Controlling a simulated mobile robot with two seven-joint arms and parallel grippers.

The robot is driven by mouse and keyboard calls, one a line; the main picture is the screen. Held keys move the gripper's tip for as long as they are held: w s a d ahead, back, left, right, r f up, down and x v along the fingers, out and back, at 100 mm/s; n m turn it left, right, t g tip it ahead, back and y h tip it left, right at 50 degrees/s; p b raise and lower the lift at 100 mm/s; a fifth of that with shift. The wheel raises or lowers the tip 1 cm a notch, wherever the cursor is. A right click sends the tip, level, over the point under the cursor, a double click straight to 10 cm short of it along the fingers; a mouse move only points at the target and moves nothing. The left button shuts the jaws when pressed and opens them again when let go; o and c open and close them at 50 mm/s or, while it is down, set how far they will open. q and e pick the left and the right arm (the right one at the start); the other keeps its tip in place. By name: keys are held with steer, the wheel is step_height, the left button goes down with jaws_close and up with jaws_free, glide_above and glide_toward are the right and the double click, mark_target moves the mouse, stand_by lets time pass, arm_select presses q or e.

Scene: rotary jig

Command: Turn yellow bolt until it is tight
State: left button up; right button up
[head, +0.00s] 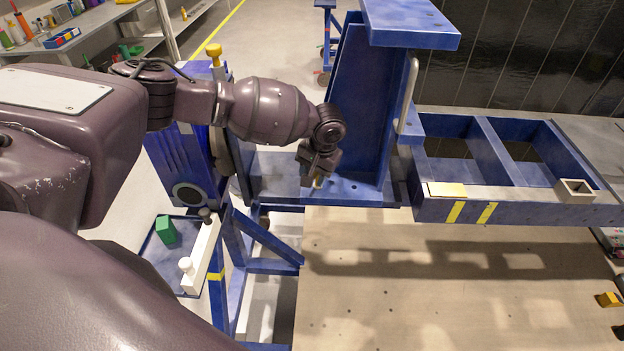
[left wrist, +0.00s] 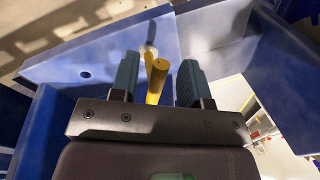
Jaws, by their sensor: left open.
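The yellow bolt (left wrist: 156,80) shows in the left wrist view between the two teal fingers of my left gripper (left wrist: 158,77). It stands out from a blue metal face with a pale round spot at its far end. The fingers are open, with a gap visible beside the bolt. In the head view my left gripper (head: 318,172) is at the blue fixture's lower plate, and a small yellow tip (head: 318,181) shows at its fingers. The gripper hides most of the bolt there. My right gripper is in neither view.
The blue jig has an upright bracket (head: 355,110) right behind the gripper and a frame (head: 465,207) extending right. A blue post with a yellow knob (head: 214,50) stands left. A tray (head: 152,250) holds a green block (head: 165,230) and a white bar (head: 203,258).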

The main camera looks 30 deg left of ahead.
arm_select(q)
steer(key=shift+a+f, duration=0.15)
steer(key=shift+f, duration=0.6)
steer(key=shift+a+f, duration=0.15)
steer(key=shift+f, duration=0.6)
jaws_close()
